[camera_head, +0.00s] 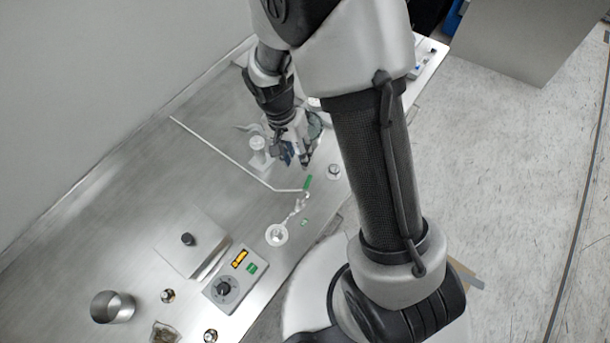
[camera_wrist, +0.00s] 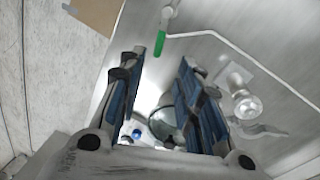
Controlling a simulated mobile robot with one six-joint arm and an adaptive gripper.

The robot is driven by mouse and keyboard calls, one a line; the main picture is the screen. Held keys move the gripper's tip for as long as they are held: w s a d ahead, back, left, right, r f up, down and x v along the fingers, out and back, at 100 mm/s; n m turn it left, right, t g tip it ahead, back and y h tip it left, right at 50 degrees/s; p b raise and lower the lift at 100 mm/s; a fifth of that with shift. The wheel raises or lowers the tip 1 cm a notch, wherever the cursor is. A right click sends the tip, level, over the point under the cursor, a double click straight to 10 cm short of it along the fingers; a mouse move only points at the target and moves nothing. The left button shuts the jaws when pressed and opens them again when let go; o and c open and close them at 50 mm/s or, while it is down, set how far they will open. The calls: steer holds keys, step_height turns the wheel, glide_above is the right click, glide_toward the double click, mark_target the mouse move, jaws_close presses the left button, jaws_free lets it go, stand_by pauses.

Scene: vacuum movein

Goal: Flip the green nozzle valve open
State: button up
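The green nozzle valve (camera_head: 307,183) is a small green lever on white fittings at the end of a thin white pipe (camera_head: 235,160) over the metal bench. In the wrist view the green lever (camera_wrist: 160,43) lies at the top, ahead of my fingertips and a little left of the middle between them. My gripper (camera_head: 304,162) is above the bench, a short way beyond the lever in the head view. In the wrist view its two blue-padded fingers (camera_wrist: 162,62) stand apart with nothing between the tips. I see no contact with the lever.
A control box with dial (camera_head: 236,280), a flat plate with a black knob (camera_head: 192,243) and a metal cup (camera_head: 112,307) stand on the near bench. A small metal weight (camera_head: 334,171) is right of the lever. A clear glass-like piece (camera_wrist: 246,103) shows in the wrist view.

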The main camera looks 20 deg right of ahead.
mark_target(307, 182)
steer(key=f, duration=0.4)
steer(key=s+d+f+b, duration=0.1)
steer(key=f, duration=0.3)
steer(key=f+b, duration=0.1)
steer(key=f, duration=0.2)
steer(key=shift+s+d+f, duration=0.25)
steer(key=shift+d+f, duration=0.15)
jaws_close()
